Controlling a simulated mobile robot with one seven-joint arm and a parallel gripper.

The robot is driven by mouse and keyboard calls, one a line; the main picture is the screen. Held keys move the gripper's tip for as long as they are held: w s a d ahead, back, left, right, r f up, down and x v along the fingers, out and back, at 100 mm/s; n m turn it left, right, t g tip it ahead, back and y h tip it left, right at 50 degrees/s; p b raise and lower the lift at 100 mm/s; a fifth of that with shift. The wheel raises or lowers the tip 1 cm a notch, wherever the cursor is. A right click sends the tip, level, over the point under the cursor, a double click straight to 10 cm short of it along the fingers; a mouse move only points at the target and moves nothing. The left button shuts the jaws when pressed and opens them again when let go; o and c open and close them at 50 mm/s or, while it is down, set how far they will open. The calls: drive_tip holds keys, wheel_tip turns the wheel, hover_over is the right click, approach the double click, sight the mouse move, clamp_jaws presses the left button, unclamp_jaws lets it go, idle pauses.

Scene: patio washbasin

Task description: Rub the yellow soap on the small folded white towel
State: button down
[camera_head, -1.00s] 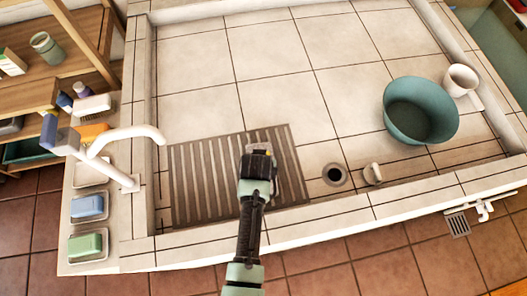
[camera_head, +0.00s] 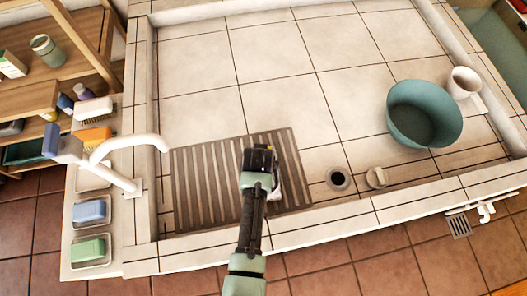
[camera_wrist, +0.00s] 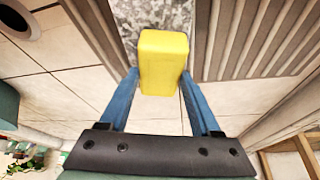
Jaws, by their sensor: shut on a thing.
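My gripper (camera_head: 262,150) is over the ribbed grey-brown mat in the basin. In the wrist view its two blue fingers (camera_wrist: 160,85) are shut on the yellow soap (camera_wrist: 163,62), a block with rounded edges. In the head view my gripper hides nearly all of the soap. A pale grey, speckled surface (camera_wrist: 123,18) lies beyond the soap in the wrist view, probably the folded towel. A small whitish edge of it (camera_head: 278,189) shows right of my gripper in the head view. I cannot tell whether the soap touches it.
The slatted mat (camera_head: 200,185) lies on the tiled basin floor. A drain hole (camera_head: 338,179) and a stopper (camera_head: 376,178) are to its right. Blue soap (camera_head: 90,211) and green soap (camera_head: 88,250) sit on the left ledge.

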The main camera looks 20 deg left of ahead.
drive_tip(key=shift+w+a+r+p, duration=0.4)
drive_tip(key=shift+w+a, duration=0.05)
drive_tip(key=shift+w, duration=0.25)
drive_tip(key=r+p, duration=0.1)
drive_tip(key=r, duration=0.1)
drive_tip(key=r+p, duration=0.1)
drive_tip(key=r, duration=0.1)
drive_tip(key=shift+s+d+r+p, duration=0.1)
drive_tip(key=shift+s+d+p, duration=0.15)
drive_tip(key=shift+p, duration=0.1)
drive_tip(key=shift+w+a+r+p, duration=0.1)
drive_tip(key=shift+a+r+p, duration=0.05)
drive_tip(key=shift+r+p, duration=1.25)
drive_tip(key=shift+r, duration=0.2)
